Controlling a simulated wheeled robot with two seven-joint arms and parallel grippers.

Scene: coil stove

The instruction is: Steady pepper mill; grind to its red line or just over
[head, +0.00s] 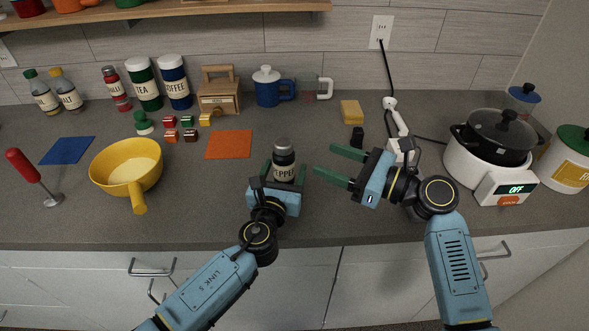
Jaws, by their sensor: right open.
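The pepper mill (284,160) stands upright on the counter, with a dark cap and a pale label reading PEPPER. My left gripper (284,172) has a green finger on each side of the mill's body and appears shut on it; the lower part of the mill is hidden behind the gripper. No red line on the mill can be made out. My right gripper (340,163) is open and empty to the right of the mill, its fingers pointing left toward it and apart from it.
An orange mat (229,144) and a yellow pan (126,166) lie to the left. A wooden box (218,97) and a blue mug (267,88) stand behind. A yellow sponge (351,112) is behind my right gripper. A white stove (470,170) with a black pot (497,138) stands at right.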

